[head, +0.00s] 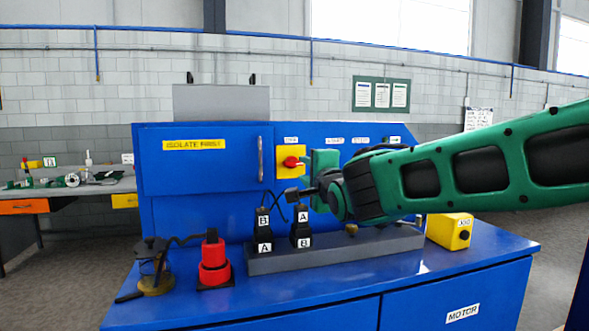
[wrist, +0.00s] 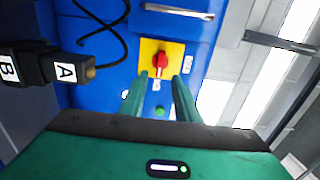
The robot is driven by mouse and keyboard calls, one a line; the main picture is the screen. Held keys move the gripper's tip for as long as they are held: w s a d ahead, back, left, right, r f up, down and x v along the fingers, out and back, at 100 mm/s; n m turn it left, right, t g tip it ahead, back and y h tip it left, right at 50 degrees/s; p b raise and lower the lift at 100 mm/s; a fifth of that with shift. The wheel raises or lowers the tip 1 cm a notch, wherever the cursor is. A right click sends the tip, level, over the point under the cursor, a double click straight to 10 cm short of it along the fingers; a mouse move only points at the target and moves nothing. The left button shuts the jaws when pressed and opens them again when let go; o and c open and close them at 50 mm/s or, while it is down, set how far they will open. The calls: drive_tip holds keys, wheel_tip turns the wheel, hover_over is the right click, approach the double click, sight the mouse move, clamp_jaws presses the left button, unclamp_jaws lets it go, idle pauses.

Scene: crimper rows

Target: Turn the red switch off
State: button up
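The red switch (head: 291,161) is a red knob on a yellow plate (head: 281,170), on the blue panel right of the cabinet door. In the head view its grip looks roughly level. In the wrist view the red knob (wrist: 160,61) shows just beyond and between the green fingertips. My gripper (wrist: 159,80) is open, one finger on each side of the knob's line; nothing is held. Whether the tips touch the knob cannot be told. In the head view my arm comes from the right, and its green gripper body (head: 323,163) hides panel parts right of the switch.
A blue cabinet door with a vertical handle (head: 260,159) is left of the switch. Black A/B connectors (head: 301,228) with cables stand on a grey rail (head: 340,247) below. A red stacked piece (head: 214,262), a lamp-like device (head: 153,268) and a yellow box (head: 450,231) sit on the bench.

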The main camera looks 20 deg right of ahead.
sight(294, 164)
drive_tip(key=w, duration=0.8)
drive_tip(key=shift+w+a, duration=0.25)
